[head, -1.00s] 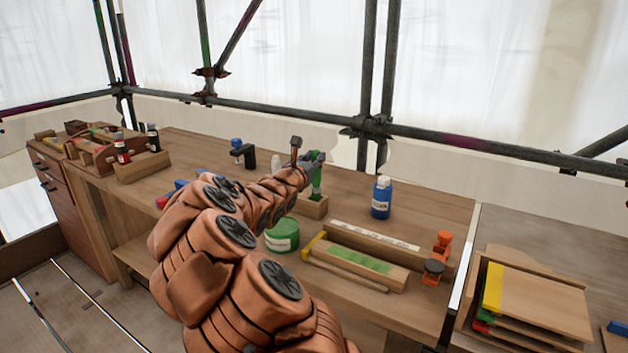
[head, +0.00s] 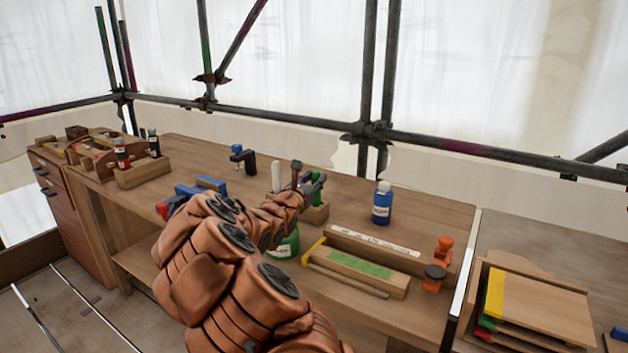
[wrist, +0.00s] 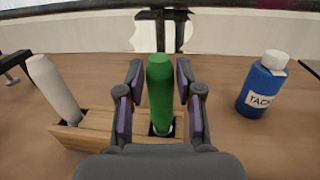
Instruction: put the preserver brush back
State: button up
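The green-handled brush (wrist: 160,90) stands upright in the right slot of a wooden holder (wrist: 92,132). Its lower end is hidden inside the slot. My gripper (wrist: 159,100) is around the handle, one finger on each side. Gaps show between the finger pads and the handle, so the gripper looks open. A white-handled brush (wrist: 52,90) stands in the holder's left slot. In the head view my gripper (head: 312,182) is low at the holder (head: 317,214), and the green handle (head: 318,192) is partly hidden by it.
A blue bottle (head: 381,204) stands right of the holder, apart from it. A green tin (head: 287,246) is partly behind my arm. A wooden block with a green strip (head: 358,266) and orange clamps (head: 436,270) lie toward the front right. The bench behind the blue bottle is clear.

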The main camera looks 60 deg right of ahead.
jog(key=shift+o, duration=1.2)
jog(key=shift+r, duration=0.25)
jog(key=shift+s+a+f+b, duration=0.15)
jog(key=shift+s+a, duration=0.2)
jog(key=shift+a, duration=1.6)
jog(key=shift+s+a+f+b, duration=0.15)
jog(key=shift+s+a, duration=0.2)
jog(key=shift+a, duration=1.65)
jog(key=shift+s+a+f+b, duration=0.15)
jog(key=shift+s+a, duration=0.2)
jog(key=shift+a, duration=1.6)
jog(key=shift+r, duration=0.15)
